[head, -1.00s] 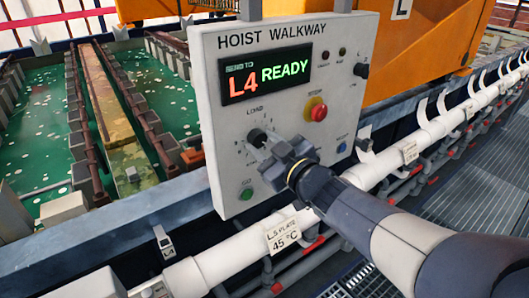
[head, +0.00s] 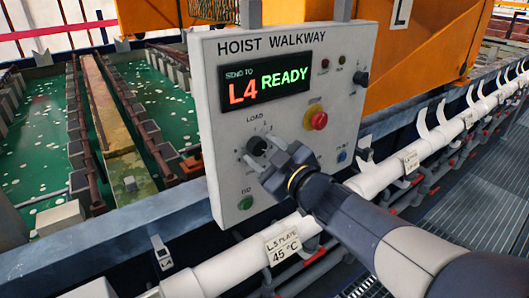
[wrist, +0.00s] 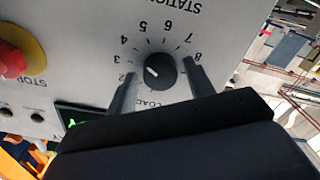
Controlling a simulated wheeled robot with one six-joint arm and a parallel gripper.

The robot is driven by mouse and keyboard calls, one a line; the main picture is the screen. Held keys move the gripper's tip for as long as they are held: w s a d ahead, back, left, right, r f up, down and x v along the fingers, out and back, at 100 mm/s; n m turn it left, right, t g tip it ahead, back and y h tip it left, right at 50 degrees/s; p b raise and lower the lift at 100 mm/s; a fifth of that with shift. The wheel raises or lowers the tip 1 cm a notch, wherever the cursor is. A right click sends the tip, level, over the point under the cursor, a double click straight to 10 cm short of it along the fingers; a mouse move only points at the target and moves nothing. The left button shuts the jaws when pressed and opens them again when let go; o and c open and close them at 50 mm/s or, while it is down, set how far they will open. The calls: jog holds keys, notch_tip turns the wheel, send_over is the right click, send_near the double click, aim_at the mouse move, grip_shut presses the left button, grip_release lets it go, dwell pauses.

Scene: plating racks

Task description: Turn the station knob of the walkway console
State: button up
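The walkway console (head: 220,130) is a grey panel headed HOIST WALKWAY. Its display (head: 266,85) reads SEND TO L4 READY. The station knob (head: 257,146) is a round black knob at the panel's lower left. In the wrist view the knob (wrist: 160,71) appears with its dial upside down, LOAD and numbers 2 to 8 around it. Its short white mark points to the upper left of that view. My gripper (head: 271,155) is at the knob. Its fingers are open, one on each side, with a visible gap to the knob. The gripper partly hides the dial in the head view.
A red stop button on a yellow base (head: 316,120) is up and right of the knob. A green button (head: 245,203) is below it, and a blue one (head: 342,156) at right. A white pipe (head: 225,268) runs in front. Green tanks (head: 35,165) lie behind.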

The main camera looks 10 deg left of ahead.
jog(key=shift+o, duration=0.7)
jog(key=v, duration=1.1)
jog(key=shift+w+a, duration=0.1)
jog(key=x, duration=1)
jog(key=shift+w+a, duration=0.25)
